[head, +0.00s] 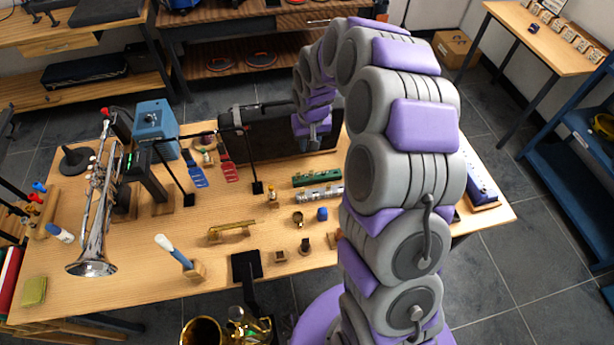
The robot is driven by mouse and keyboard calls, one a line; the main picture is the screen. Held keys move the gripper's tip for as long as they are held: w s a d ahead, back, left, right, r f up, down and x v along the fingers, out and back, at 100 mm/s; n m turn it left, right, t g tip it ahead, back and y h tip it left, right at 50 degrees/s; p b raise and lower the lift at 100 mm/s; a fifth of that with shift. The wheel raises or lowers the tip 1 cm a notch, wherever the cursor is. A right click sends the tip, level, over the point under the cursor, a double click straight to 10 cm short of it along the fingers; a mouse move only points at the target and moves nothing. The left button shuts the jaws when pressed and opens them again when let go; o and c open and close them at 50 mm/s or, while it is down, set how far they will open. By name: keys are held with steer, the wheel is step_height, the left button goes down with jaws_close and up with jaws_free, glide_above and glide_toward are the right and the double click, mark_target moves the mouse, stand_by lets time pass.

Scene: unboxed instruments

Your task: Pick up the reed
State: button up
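My gripper (313,143) is at the far end of my purple and grey arm, over the back of the wooden table (130,272), in front of a black case. It is small in the picture and its fingers are hard to make out, so I cannot tell whether it is open or shut. I cannot pick out the reed with certainty. Several tiny items stand near the table's middle, among them a small wooden block (280,256) and a small dark piece (305,245). My arm hides part of the table's right side.
A silver trumpet (97,205) stands at the left. An open black case (270,135) is at the back. A blue box (156,125), a green harmonica-like bar (317,179) and a silver cylinder (320,194) are on the table. A brass instrument (203,331) is at the front.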

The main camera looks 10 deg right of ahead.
steer(key=w+d+f, duration=0.2)
steer(key=d, duration=0.1)
steer(key=b, duration=0.2)
glide_above(311, 176)
steer(key=d, duration=0.1)
step_height(311, 176, down, 12)
steer(key=shift+f, duration=0.15)
steer(key=f, duration=0.1)
steer(key=a+f+b, duration=0.1)
steer(key=f, duration=0.1)
steer(key=a+f, duration=0.1)
steer(key=f, duration=0.1)
steer(key=shift+w, duration=0.15)
steer(key=shift+d+r, duration=0.1)
steer(key=shift+d, duration=0.8)
steer(key=shift+c, duration=1.1)
steer(key=shift+a, duration=0.2)
steer(key=c, duration=0.3)
steer(key=shift+a, duration=0.25)
jaws_close()
